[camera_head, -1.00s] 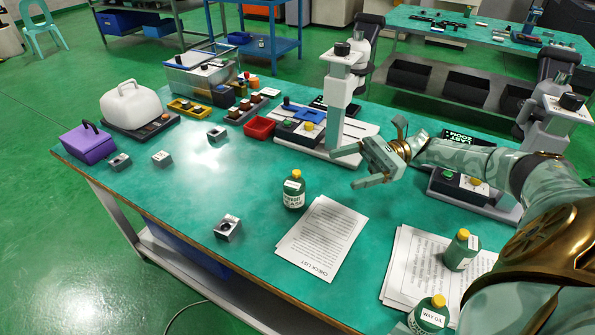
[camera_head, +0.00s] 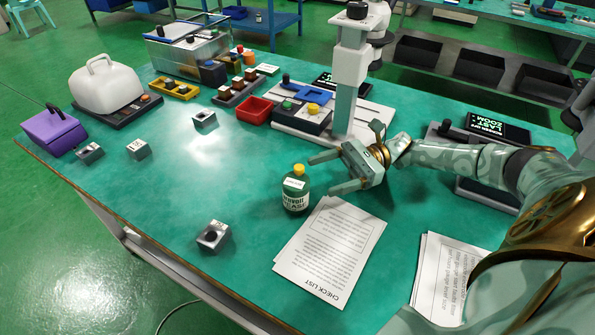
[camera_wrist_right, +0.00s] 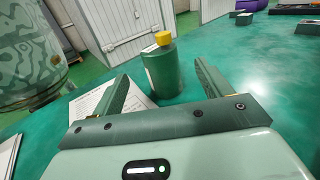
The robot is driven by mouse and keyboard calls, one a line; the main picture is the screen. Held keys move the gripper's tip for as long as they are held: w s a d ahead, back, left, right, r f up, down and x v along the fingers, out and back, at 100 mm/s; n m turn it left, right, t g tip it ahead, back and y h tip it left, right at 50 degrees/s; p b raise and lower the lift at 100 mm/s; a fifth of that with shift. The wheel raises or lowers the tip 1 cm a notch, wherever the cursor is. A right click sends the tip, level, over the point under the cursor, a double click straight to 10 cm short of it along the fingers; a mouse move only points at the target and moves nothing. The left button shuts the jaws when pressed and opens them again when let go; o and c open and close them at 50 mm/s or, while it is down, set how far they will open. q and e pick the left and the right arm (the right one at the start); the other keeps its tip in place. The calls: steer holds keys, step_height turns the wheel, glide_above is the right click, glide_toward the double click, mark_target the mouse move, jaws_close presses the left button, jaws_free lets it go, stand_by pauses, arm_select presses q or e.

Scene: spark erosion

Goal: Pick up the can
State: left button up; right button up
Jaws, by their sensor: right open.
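The can (camera_head: 295,192) is a green bottle-like container with a yellow cap and a white label. My left gripper is not in view.
A microscope stand (camera_head: 350,70) rises behind the gripper. A small metal block (camera_head: 213,236) sits front left, and a red bin (camera_head: 254,110) is farther back.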

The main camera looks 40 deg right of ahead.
mark_target(288, 189)
steer(key=x, duration=0.9)
steer(key=shift+w+a+f+p, duration=0.1)
steer(key=shift+a+f+p, duration=0.25)
steer(key=shift+f, duration=0.05)
steer(key=c, duration=1.2)
